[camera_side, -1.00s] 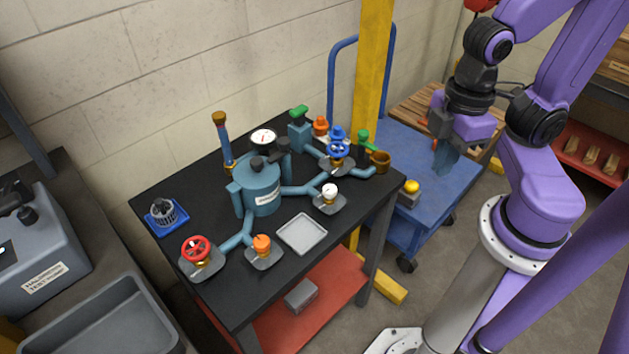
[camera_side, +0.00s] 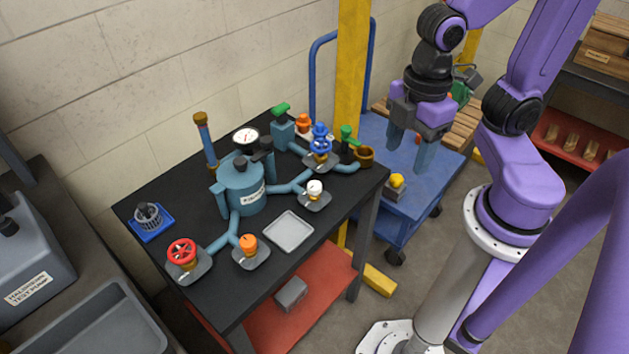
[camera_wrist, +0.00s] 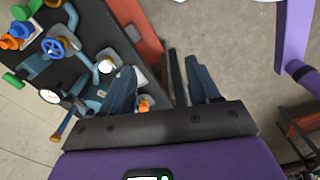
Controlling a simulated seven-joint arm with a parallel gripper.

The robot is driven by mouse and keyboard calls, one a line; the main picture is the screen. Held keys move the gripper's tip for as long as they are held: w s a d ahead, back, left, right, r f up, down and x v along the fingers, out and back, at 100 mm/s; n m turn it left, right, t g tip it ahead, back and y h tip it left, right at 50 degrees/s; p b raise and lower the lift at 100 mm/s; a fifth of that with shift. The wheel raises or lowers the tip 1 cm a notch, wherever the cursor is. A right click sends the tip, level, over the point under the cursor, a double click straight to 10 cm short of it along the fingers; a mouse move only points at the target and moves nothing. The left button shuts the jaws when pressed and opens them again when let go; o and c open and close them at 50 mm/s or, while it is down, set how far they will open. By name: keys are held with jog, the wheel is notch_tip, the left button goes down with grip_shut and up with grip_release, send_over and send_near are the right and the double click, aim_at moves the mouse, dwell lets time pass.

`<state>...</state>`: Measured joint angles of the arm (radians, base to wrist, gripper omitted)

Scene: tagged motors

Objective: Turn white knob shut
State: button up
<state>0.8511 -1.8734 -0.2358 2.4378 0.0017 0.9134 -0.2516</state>
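The white knob (camera_side: 314,187) sits on a small grey plate at the end of a blue pipe branch, near the right middle of the black table. It also shows in the wrist view (camera_wrist: 106,66), left of my fingers. My gripper (camera_side: 409,158) is open and empty, with its two blue-grey fingers spread and pointing down. It is to the right of the table, above the blue cart, apart from the knob. In the wrist view the open fingers (camera_wrist: 160,85) have floor and the table's edge between them.
On the black table (camera_side: 210,300) are a blue tank (camera_side: 240,188), a red wheel (camera_side: 182,252), an orange knob (camera_side: 248,243), a blue wheel (camera_side: 320,140) and an empty grey tray (camera_side: 288,231). A yellow post (camera_side: 353,75) stands behind the table. The blue cart (camera_side: 440,165) holds a yellow button (camera_side: 397,181).

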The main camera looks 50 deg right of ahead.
jog(key=w+a+n, duration=0.3)
jog(key=w+n, duration=0.3)
jog(key=w, duration=0.3)
jog(key=n, duration=0.6)
send_near(315, 185)
notch_tip(315, 185, down, 9)
jog(key=shift+w+a+r, duration=0.15)
jog(key=c, duration=1)
